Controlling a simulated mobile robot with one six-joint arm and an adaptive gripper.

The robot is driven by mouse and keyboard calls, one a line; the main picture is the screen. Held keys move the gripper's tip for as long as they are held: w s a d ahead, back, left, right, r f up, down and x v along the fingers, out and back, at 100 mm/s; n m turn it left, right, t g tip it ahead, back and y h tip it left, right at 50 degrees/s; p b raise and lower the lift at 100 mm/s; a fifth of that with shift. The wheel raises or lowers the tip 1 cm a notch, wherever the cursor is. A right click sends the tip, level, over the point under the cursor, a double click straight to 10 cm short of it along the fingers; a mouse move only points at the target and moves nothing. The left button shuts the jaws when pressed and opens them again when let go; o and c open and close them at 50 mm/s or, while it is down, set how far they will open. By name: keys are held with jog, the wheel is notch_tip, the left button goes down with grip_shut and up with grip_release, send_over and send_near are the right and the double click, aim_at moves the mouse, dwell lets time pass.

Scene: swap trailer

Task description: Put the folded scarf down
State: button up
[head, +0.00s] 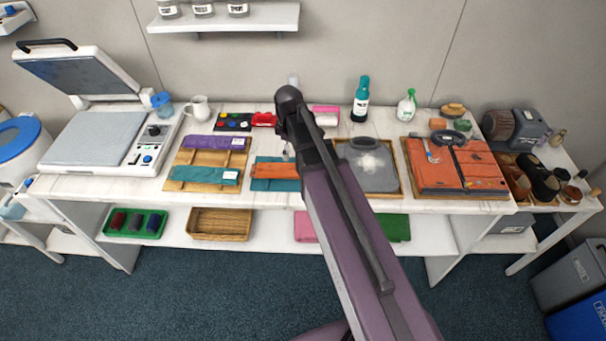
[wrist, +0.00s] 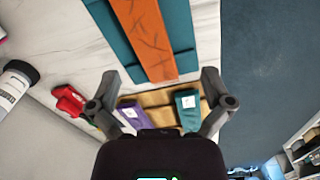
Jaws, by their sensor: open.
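My gripper (wrist: 160,82) is open in the wrist view, with nothing held between its fingers. An orange folded scarf (wrist: 148,38) with dark lines lies on a wider teal cloth (wrist: 119,28) on the white bench, ahead of the fingertips. Both also show in the head view, the orange scarf (head: 277,171) left of my arm. Beyond the fingers is a wooden tray (head: 180,158) with a purple folded cloth (head: 215,142) and a teal folded cloth (head: 203,175), each with a white label. My arm hides the gripper in the head view.
A heat press (head: 95,140) stands open at the left. A grey bag-like item (head: 372,167) and an orange leather piece (head: 440,175) lie right of my arm.

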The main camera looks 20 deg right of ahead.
jog(key=s+m, duration=1.1)
jog(key=s, duration=0.1)
jog(key=shift+s+d, duration=0.4)
dwell(1.4)
